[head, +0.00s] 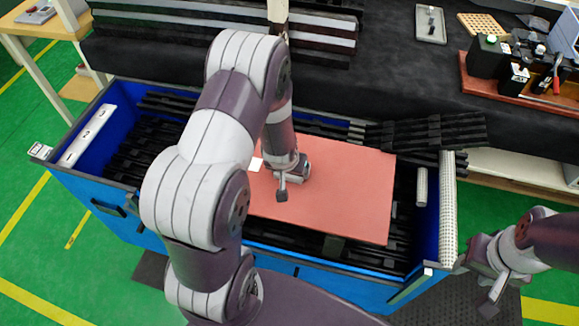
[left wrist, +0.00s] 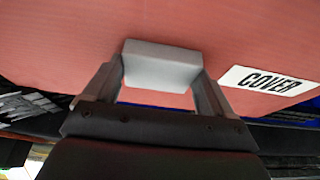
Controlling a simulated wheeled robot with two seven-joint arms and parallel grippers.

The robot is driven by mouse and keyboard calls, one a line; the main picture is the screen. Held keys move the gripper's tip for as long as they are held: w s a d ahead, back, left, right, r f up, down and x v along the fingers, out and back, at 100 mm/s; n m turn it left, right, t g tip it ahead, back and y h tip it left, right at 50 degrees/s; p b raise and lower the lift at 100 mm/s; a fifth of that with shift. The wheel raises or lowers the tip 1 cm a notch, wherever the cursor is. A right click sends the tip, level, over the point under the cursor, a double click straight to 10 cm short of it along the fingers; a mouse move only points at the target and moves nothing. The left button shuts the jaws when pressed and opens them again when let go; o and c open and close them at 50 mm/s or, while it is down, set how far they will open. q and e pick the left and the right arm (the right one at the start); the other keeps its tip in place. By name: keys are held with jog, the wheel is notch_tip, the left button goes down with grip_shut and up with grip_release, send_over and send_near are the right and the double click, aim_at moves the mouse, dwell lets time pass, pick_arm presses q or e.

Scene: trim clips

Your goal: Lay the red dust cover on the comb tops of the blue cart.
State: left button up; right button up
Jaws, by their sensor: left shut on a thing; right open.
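The red dust cover (head: 345,185) is spread flat over the middle and right of the black comb tops (head: 150,145) in the blue cart (head: 120,215). I cannot tell whether it rests on them or hangs slightly above. My left gripper (head: 285,180) is over the cover, shut on its grey grip block (left wrist: 160,65). The left wrist view shows the red cover surface (left wrist: 60,50) and its white COVER label (left wrist: 266,80). My left arm hides part of the cover and cart. My right gripper (head: 490,275) is open and empty, outside the cart's right end.
A white numbered strip (head: 88,135) lies along the cart's left end. A white perforated roll (head: 447,210) stands along its right end. Black strips (head: 430,132) lie across the back right. Behind is a dark bench with a red tray (head: 515,80) of bottles and tools.

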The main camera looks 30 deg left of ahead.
pick_arm(q)
jog(key=shift+f+b, duration=0.4)
jog(key=shift+f, duration=0.15)
dwell(0.4)
jog(key=o, duration=1.1)
